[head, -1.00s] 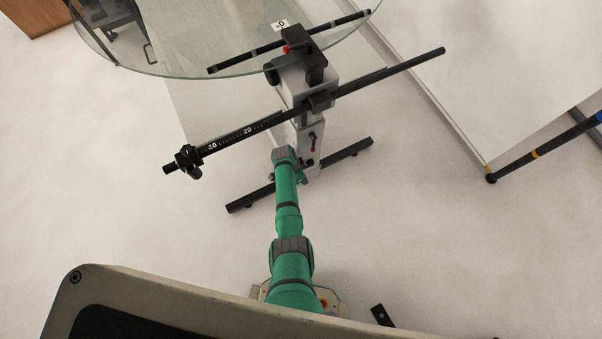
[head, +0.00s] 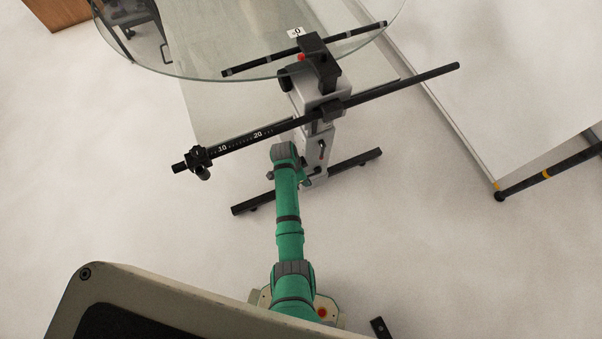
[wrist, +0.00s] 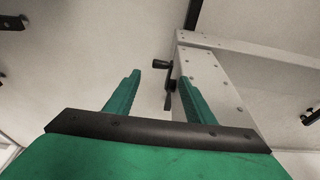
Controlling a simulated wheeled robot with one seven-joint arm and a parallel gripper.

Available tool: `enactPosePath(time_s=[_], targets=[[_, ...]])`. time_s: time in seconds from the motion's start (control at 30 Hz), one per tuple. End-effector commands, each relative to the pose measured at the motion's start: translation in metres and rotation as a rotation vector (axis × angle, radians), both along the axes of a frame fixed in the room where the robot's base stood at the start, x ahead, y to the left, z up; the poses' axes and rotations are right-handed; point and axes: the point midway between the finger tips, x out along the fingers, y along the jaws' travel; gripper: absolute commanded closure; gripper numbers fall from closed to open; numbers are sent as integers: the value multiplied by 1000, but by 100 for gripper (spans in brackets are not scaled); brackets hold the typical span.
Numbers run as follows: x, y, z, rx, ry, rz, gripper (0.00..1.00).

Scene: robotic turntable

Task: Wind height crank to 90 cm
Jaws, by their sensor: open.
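The height crank (wrist: 168,84) shows in the wrist view as a small black arm with a dark handle, on the left side of the grey column (wrist: 222,88). My gripper (wrist: 162,78) is open, with its two green fingers apart. In that picture the crank appears between the fingertips, near the right one. I cannot tell how far beyond them it is, and nothing is seen held. In the head view the grey column (head: 316,140) stands ahead of my green arm (head: 289,215), whose end hides most of the gripper.
A round glass disc (head: 190,62) sits at the top of the stand. A long black scaled bar (head: 400,86) crosses the column, with a black clamp (head: 197,157) at its left end. Black feet (head: 352,163) lie on the floor. A white panel (head: 500,90) is at right.

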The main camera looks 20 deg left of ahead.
Motion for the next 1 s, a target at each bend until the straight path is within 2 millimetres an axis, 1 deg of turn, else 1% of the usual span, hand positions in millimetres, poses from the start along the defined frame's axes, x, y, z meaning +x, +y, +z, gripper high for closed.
enactPosePath(time_s=[0.03, 0.17, 0.47, 0.5, 0.53, 0.57, 0.63, 0.67, 0.77, 0.87, 1.0], targets=[[0, 2, 6, 1, -3, 1, 51], [-2, 3, 14, 1, -2, 1, 51], [-3, 3, 16, 0, 0, 0, 51], [-3, 3, 16, 0, 0, 0, 56], [-3, 3, 16, 2, -1, -2, 63], [-3, 3, 15, 4, -2, -8, 65], [-4, 1, 14, 24, -8, -46, 65], [-5, 0, 13, 39, -13, -76, 65], [-10, -6, 7, 123, -36, -238, 65], [-15, -15, 3, 242, -64, -480, 65], [-21, -29, 0, 421, -91, -857, 65]])
